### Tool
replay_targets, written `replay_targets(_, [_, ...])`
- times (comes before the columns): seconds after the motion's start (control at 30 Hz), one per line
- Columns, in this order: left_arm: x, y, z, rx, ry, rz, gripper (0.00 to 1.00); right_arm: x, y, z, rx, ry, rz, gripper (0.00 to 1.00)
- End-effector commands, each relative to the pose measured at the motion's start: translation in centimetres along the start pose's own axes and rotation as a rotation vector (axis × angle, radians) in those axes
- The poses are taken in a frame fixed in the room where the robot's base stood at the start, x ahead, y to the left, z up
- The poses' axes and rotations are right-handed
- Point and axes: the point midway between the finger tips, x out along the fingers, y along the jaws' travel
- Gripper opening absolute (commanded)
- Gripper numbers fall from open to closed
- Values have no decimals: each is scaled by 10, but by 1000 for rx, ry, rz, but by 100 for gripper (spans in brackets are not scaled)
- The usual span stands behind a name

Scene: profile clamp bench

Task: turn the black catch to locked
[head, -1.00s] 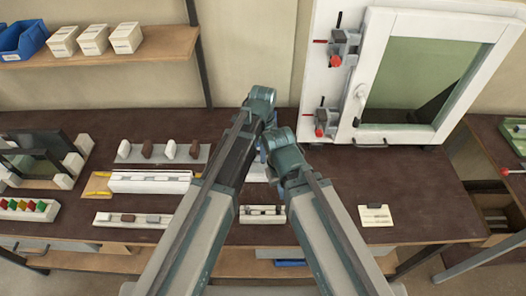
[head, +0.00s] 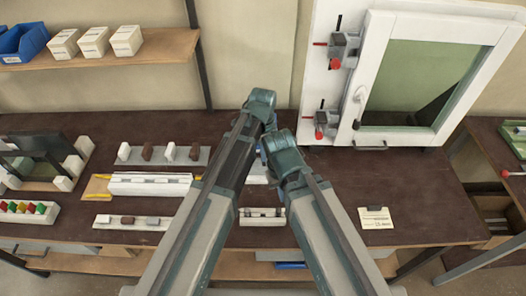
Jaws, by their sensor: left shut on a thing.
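My left gripper (head: 263,153) is in the middle of the head view, low over the bench and mostly covered by my own arms. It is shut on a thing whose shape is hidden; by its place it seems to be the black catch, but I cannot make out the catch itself. A pale fixture (head: 256,175) shows in part between my arms, just under the gripper. Whether the catch is turned to locked cannot be seen. My right arm comes in from the lower right, and its gripper is hidden behind the arm.
A long white fixture (head: 150,185) and a block rack (head: 163,156) are left of my arms. A small white fixture (head: 262,217) is in front. A framed window (head: 420,75) with red-handled clamps stands at back right.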

Motion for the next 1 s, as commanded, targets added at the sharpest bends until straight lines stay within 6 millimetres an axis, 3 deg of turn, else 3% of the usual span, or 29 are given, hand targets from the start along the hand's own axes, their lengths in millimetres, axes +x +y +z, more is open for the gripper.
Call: replay_targets(1.0, [0,0,0,-945,0,0,0,0,0,0,0,0,0,0])
